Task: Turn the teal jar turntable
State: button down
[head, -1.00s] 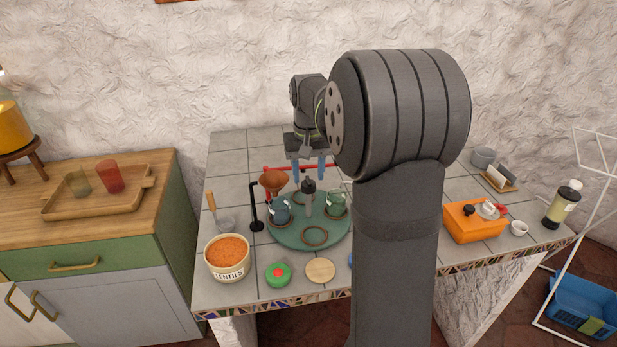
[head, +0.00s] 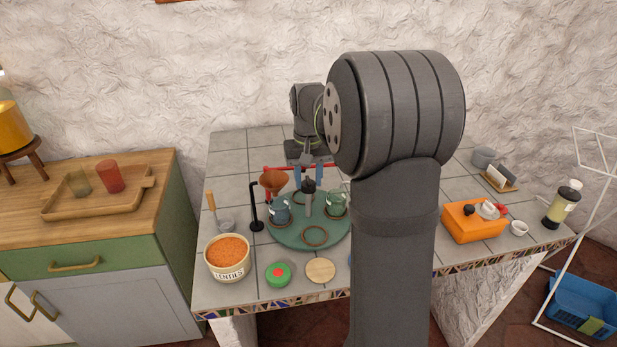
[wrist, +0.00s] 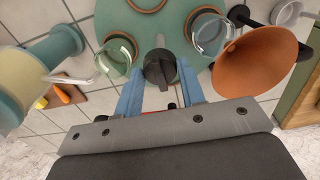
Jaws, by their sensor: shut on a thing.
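The teal turntable (head: 285,236) lies flat on the tiled counter and also shows in the wrist view (wrist: 158,22). A brown ring (head: 314,236) at the front of the turntable is empty.
A brown funnel (head: 274,180) on a black stand (head: 255,212) is close to the left jar. An orange box (head: 474,222) stands right. My arm hides part of the counter.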

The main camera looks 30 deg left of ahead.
jog(key=shift+n, duration=2.2)
jog(key=shift+r+n, duration=0.1)
jog(key=shift+n, duration=6.6)
jog(key=c, duration=1.2)
grip_release()
